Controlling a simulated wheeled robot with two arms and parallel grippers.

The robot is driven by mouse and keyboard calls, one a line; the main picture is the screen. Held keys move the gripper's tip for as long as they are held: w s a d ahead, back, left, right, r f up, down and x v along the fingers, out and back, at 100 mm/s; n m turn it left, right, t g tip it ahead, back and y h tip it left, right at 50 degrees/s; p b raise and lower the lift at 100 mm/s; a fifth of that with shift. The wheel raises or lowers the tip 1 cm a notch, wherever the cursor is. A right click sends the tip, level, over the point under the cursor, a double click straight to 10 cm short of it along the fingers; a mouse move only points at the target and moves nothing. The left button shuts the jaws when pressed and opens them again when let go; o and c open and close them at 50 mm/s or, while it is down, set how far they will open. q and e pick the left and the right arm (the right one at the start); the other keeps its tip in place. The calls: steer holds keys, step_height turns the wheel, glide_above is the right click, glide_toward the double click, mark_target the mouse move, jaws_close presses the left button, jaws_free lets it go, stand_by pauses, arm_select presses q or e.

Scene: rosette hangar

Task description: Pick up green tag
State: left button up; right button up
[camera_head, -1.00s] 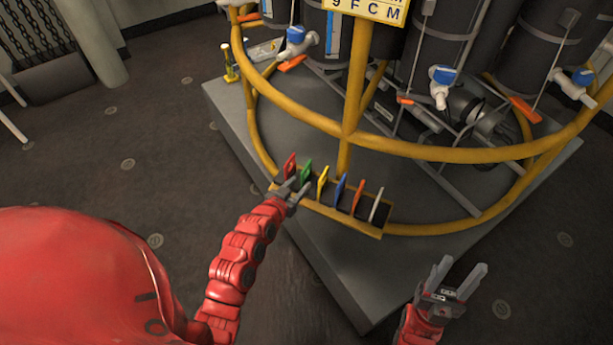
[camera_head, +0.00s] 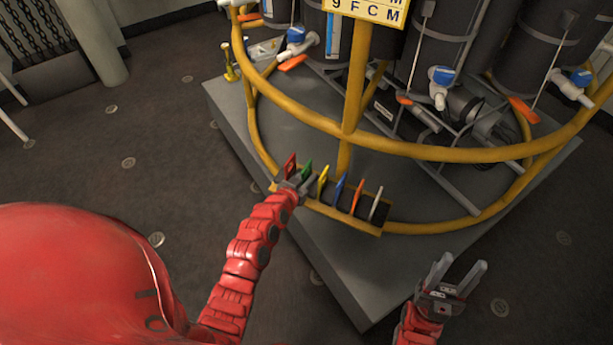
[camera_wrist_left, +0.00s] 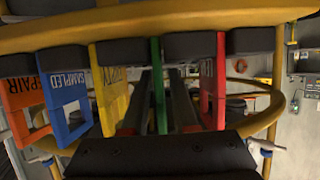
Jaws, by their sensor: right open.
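The green tag (camera_head: 306,169) stands in the slotted holder (camera_head: 345,219) on the yellow frame, between the red tag (camera_head: 290,164) and the yellow tag (camera_head: 323,180). My left gripper (camera_head: 298,184) is at the green tag and hides its lower part. In the left wrist view, the green tag (camera_wrist_left: 158,88) is seen edge-on between the two dark fingers of my left gripper (camera_wrist_left: 161,95). The fingers look open around it, with a gap on the right side. My right gripper (camera_head: 461,275) is open and empty, low at the right.
A blue tag (camera_head: 340,189), an orange tag (camera_head: 358,196) and a white tag (camera_head: 376,205) stand further right in the same holder. A curved yellow rail (camera_head: 440,153) passes above and behind it. Open floor (camera_head: 90,170) lies to the left.

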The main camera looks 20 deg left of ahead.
mark_target(307, 166)
arm_select(q)
jaws_close()
step_height(307, 166, up, 10)
steer(key=shift+f, duration=0.1)
stand_by(0.6)
